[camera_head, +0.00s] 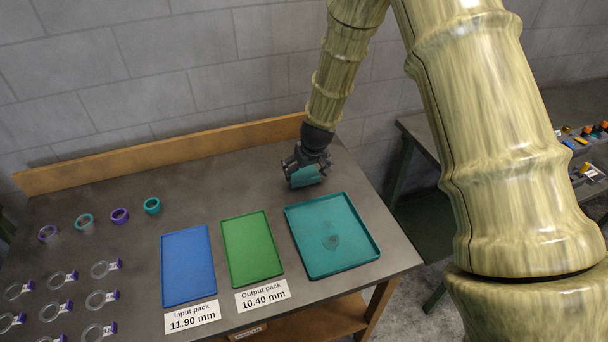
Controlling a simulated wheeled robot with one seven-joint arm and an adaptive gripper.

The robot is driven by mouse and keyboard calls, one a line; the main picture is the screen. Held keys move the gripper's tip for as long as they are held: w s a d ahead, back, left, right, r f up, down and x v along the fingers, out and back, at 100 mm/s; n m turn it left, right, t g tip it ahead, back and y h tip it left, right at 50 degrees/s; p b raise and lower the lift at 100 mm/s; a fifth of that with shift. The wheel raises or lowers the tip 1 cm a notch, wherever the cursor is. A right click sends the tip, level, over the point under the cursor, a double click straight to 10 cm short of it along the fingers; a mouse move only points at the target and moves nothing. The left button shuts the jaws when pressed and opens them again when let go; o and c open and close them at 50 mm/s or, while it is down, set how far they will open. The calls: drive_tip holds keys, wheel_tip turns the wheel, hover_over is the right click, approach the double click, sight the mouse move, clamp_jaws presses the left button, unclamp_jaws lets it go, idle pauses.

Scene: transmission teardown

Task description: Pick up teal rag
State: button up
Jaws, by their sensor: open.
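The teal rag (305,177) lies at the back right of the workbench, behind the teal tray. My gripper (303,170) is right over the rag, pointing down, with its fingers at the rag's sides. The gripper is open. The fingers and the gripper body hide part of the rag. I cannot tell whether the fingers touch it.
A teal tray (367,259) with a dark wet-looking patch stands in front of the gripper. Several rings are at the left. A wooden backboard (160,155) runs behind.

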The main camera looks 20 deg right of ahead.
sight(303, 174)
drive_tip(key=shift+p+x, duration=0.5)
drive_tip(key=shift+x, duration=1.4)
drive_tip(key=shift+w, duration=0.15)
drive_tip(key=c, duration=0.7)
drive_tip(key=shift+r, duration=0.1)
drive_tip(key=shift+c, duration=0.2)
drive_tip(key=shift+r+b, duration=0.65)
drive_tip(key=shift+r, duration=0.3)
drive_tip(key=shift+s+a+r+b, duration=0.1)
drive_tip(key=shift+s+r+b, duration=0.35)
drive_tip(key=shift+r, duration=0.15)
drive_tip(key=s+a+b, duration=0.1)
drive_tip(key=s, duration=0.4)
drive_tip(key=s+r+b, duration=0.1)
drive_tip(key=s+b, duration=0.1)
drive_tip(key=s, duration=0.3)
drive_tip(key=s+a+b, duration=0.1)
drive_tip(key=s, duration=0.4)
drive_tip(key=shift+a+r, duration=0.3)
drive_tip(key=shift+r, duration=0.05)
